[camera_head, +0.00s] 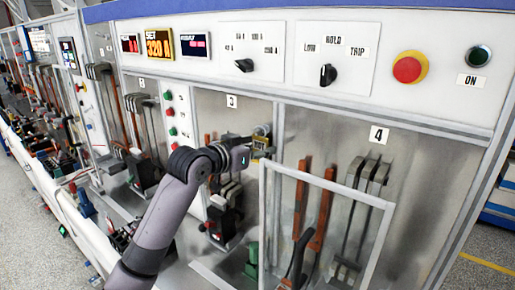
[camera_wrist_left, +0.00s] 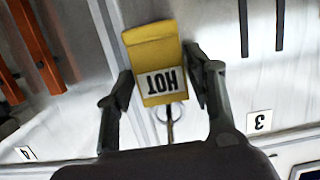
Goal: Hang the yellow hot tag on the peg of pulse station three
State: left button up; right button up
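The yellow tag marked HOT (camera_wrist_left: 155,65) shows in the left wrist view, its lettering upside down, with a metal ring at its lower end. A thin peg-like piece (camera_wrist_left: 170,130) shows at the ring; I cannot tell whether the ring is around it or only in front. In the head view the left gripper (camera_head: 262,135) is at the post right of the panel labelled 3 (camera_head: 232,101), with the tag (camera_head: 260,143) partly hidden. My right gripper is not in view.
A clear framed guard (camera_head: 388,232) stands in front of station four (camera_head: 379,135), just right of the gripper. Copper bars and black levers (camera_head: 222,215) stand below station three. The control panel (camera_head: 300,50) with knobs and a red button (camera_head: 407,70) runs above.

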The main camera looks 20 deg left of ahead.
pick_arm(q)
jog(key=shift+o, duration=1.2)
jog(key=shift+s+a, duration=0.1)
jog(key=shift+s, duration=0.05)
